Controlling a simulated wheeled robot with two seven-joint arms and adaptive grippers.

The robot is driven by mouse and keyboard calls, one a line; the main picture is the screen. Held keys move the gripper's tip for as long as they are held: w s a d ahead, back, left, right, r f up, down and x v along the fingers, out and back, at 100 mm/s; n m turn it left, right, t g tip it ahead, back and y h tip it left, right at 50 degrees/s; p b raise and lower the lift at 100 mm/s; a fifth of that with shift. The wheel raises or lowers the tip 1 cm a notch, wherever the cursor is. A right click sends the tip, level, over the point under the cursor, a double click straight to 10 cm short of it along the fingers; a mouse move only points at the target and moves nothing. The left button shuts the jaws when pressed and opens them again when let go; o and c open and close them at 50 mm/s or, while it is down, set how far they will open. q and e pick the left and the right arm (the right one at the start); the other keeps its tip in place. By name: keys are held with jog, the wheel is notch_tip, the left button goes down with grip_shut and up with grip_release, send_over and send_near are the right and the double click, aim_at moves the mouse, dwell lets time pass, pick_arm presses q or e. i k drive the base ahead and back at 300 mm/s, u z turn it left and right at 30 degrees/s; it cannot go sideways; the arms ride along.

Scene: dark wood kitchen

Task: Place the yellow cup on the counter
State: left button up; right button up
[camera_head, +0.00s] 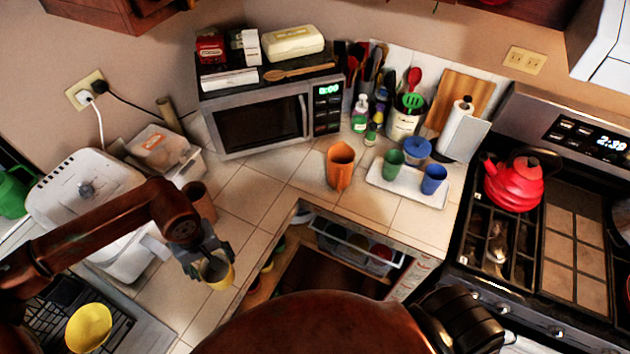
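The yellow cup (222,279) is in the head view, left of centre, near the counter's front edge. My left gripper (213,264) reaches down from the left arm and is shut on the cup's upper part, with its fingers covering much of the rim. I cannot tell whether the cup's base touches the counter. The tiled counter (254,190) has bare tiles behind and to the right of the cup. My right gripper is not in view; only part of my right arm shows at the bottom.
A brown cup (199,202) stands just behind the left gripper. Below the counter is an open dishwasher-like compartment (368,246). A yellow bowl (88,328) lies at lower left.

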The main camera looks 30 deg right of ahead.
aim_at(391, 218)
jog(key=z, duration=1.4)
jog(key=i, duration=0.4)
jog(key=z, duration=1.5)
